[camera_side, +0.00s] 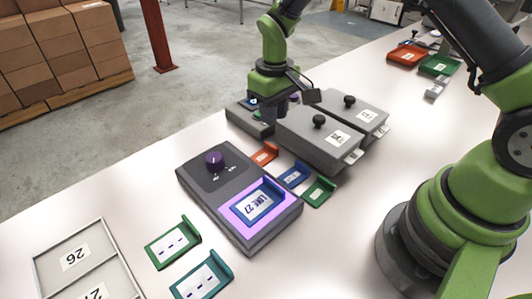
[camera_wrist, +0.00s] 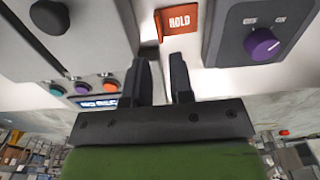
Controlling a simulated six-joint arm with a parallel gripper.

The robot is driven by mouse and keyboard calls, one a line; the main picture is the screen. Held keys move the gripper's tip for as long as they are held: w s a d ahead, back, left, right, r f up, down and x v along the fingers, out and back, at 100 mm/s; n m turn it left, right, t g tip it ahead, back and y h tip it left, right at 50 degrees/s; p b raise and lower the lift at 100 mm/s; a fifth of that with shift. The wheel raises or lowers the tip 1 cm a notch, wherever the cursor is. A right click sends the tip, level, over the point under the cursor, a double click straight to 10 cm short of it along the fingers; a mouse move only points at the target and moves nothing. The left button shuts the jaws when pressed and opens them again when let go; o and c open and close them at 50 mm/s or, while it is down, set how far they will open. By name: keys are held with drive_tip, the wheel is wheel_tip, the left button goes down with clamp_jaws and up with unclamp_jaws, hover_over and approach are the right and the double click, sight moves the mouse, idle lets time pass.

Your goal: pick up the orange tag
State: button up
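The orange tag (camera_side: 265,153) lies on the white table in the side view, between the purple-knobbed console and the grey boxes. In the wrist view the orange tag (camera_wrist: 178,22) reads "HOLD" and is at the top, beyond my fingertips. My gripper (camera_wrist: 160,62) has its two dark fingers apart with nothing between them.
A blue tag (camera_side: 293,175) and a green tag (camera_side: 319,192) lie next to the orange one. The console (camera_side: 222,191) holds a blue "LINE 27" tag. The grey boxes (camera_side: 312,138) flank the tag row closely. Another orange holder (camera_side: 407,54) is at the far right.

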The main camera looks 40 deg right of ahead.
sight(272, 146)
drive_tip(key=f, duration=0.9)
drive_tip(key=shift+w+d, duration=0.15)
drive_tip(key=shift+w, duration=0.15)
clamp_jaws()
